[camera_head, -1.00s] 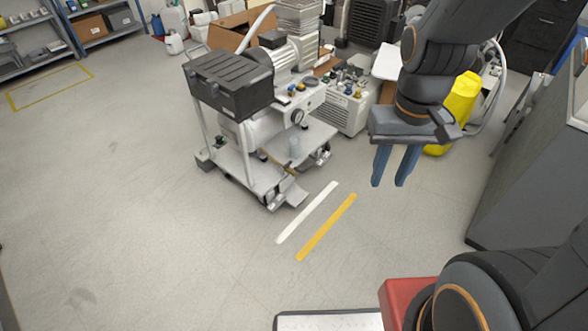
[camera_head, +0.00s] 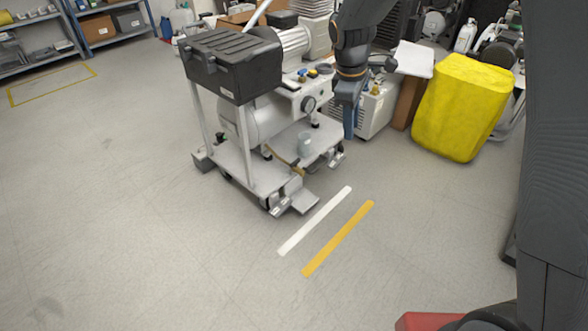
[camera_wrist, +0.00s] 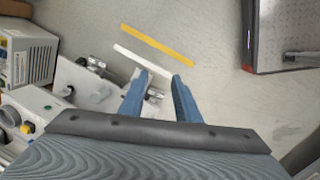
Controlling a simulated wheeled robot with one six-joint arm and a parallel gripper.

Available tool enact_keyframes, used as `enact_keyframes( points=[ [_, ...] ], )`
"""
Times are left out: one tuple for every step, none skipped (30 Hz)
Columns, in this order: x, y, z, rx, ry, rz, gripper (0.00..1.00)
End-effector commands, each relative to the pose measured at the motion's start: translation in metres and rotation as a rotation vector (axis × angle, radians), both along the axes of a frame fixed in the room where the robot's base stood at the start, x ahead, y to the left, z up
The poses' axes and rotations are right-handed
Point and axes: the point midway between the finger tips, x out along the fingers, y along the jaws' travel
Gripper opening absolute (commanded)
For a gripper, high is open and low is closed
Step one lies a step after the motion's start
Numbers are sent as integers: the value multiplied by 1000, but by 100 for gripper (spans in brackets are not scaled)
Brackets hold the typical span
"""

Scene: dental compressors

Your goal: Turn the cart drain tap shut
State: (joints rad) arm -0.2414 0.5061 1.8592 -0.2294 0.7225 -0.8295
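The cart (camera_head: 240,160) is a grey wheeled platform carrying a white compressor tank (camera_head: 250,120) and a black box (camera_head: 232,65) on posts. A small clear cup (camera_head: 304,143) stands on its deck. I cannot make out the drain tap in either view; it may be hidden or too small. My gripper (camera_head: 350,125) hangs at the cart's right side, fingers pointing down. In the wrist view my gripper (camera_wrist: 160,76) has two blue fingers apart with nothing held between them. Part of the cart deck (camera_wrist: 85,88) shows left of the fingers.
A white boxy unit (camera_head: 375,112) stands behind my gripper. A large yellow container (camera_head: 460,108) stands to the right. White (camera_head: 315,222) and yellow (camera_head: 338,238) floor strips lie in front of the cart. The floor at left and front is clear.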

Motion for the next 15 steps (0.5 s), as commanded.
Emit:
enact_keyframes(
  points=[
    [21, 12, -29, -15, 2, 72, 30],
    [31, 18, -39, -26, 3, 120, 30],
    [45, 26, -52, -39, 3, 180, 30],
    [56, 33, -63, -50, 4, 226, 30],
    [66, 39, -73, -61, 4, 272, 30],
    [78, 48, -87, -77, 6, 333, 30],
    [88, 55, -97, -88, 8, 378, 30],
    [97, 62, -108, -100, 8, 424, 30],
    [110, 71, -122, -115, 9, 484, 30],
    [118, 78, -133, -127, 10, 528, 30],
    [127, 86, -144, -139, 12, 573, 30],
    [138, 95, -158, -157, 14, 633, 30],
    [147, 102, -170, -169, 16, 676, 30],
    [155, 110, -180, -183, 17, 721, 30],
    [165, 120, -195, -201, 19, 781, 30]
  ],
)
